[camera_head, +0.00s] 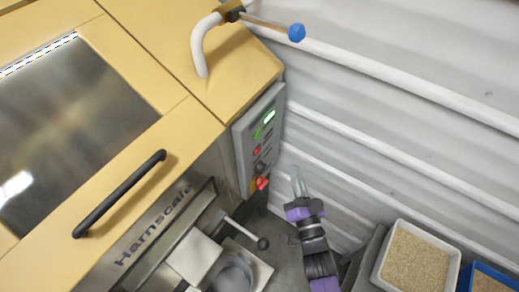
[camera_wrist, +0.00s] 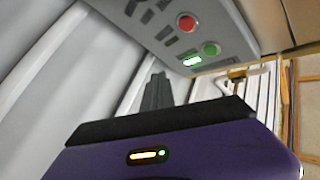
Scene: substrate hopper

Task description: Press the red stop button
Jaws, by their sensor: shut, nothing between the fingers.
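A grey control panel (camera_head: 243,150) is on the yellow machine's side. It carries a round red button (camera_head: 256,150) below a green one (camera_head: 257,133). Lower on the panel is a larger red knob (camera_head: 262,184) with yellow beside it. The wrist view shows the panel (camera_wrist: 155,35) at the top, with the red button (camera_wrist: 187,22) and the green button (camera_wrist: 210,48). My gripper (camera_head: 298,178) is right of the panel's lower end, apart from it. Its closed fingers (camera_wrist: 157,82) show below the buttons in the wrist view, with nothing between them.
A black handle (camera_head: 118,194) crosses the machine's front. A lever with a dark ball (camera_head: 262,244) sticks out below the panel. A white tray of grain (camera_head: 380,268) and a blue bin (camera_head: 466,282) stand at lower right. A ribbed white wall (camera_head: 400,130) lies behind my gripper.

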